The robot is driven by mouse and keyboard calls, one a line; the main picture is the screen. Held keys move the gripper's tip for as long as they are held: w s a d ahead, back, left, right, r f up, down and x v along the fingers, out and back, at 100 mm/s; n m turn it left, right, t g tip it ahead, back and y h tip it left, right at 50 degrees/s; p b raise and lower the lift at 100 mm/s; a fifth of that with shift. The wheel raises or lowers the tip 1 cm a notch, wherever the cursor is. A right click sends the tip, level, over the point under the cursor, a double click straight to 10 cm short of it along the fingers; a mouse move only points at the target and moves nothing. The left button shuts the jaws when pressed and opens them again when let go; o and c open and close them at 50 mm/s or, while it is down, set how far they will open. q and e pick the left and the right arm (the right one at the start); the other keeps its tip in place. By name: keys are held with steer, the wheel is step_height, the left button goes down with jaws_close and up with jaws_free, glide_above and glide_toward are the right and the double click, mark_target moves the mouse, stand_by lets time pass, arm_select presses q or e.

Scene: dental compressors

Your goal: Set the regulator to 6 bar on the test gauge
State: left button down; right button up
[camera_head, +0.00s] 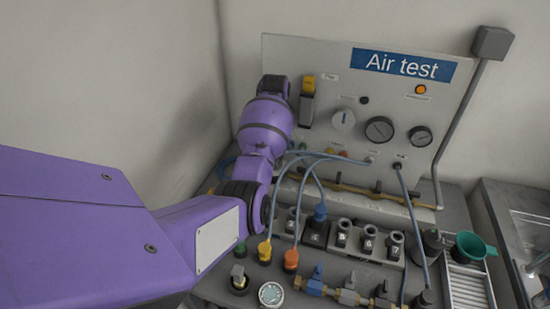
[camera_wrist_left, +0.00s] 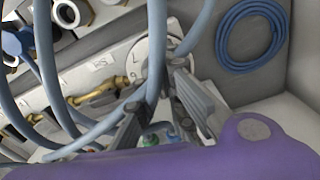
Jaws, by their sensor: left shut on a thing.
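My left gripper (camera_wrist_left: 163,80) is at a round white dial plate (camera_wrist_left: 147,56) with printed marks, at one end of the brass pipe (camera_wrist_left: 98,96). Its fingers are shut on a knob there; hoses cross in front and hide most of the grip. In the head view my purple arm covers the gripper and the dial. Two dark-rimmed gauges, a larger one (camera_head: 380,130) and a smaller one (camera_head: 420,136), sit on the Air test panel (camera_head: 300,55). A loose-looking round gauge (camera_head: 271,293) lies at the bench front. I cannot read their needles. My right gripper is out of view.
A white knob (camera_head: 343,118) and an orange lamp (camera_head: 421,89) are on the panel. Blue-grey hoses (camera_head: 310,154) loop over the numbered socket block (camera_head: 316,235). Small valves (camera_head: 347,297) line the front. A blue hose coil (camera_wrist_left: 250,32) hangs beside the gripper. A green funnel (camera_head: 470,247) stands right.

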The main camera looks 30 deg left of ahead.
arm_select(q)
steer(key=m, duration=0.4)
steer(key=shift+a+m, duration=0.1)
steer(key=shift+m, duration=0.2)
steer(key=m, duration=0.4)
steer(key=shift+m, duration=0.3)
steer(key=m, duration=0.3)
steer(key=shift+m, duration=0.3)
steer(key=m, duration=0.4)
steer(key=shift+w+m, duration=0.1)
steer(key=shift+m, duration=0.3)
steer(key=c, duration=1.8)
jaws_free()
steer(key=shift+c, duration=0.2)
steer(key=shift+r, duration=0.15)
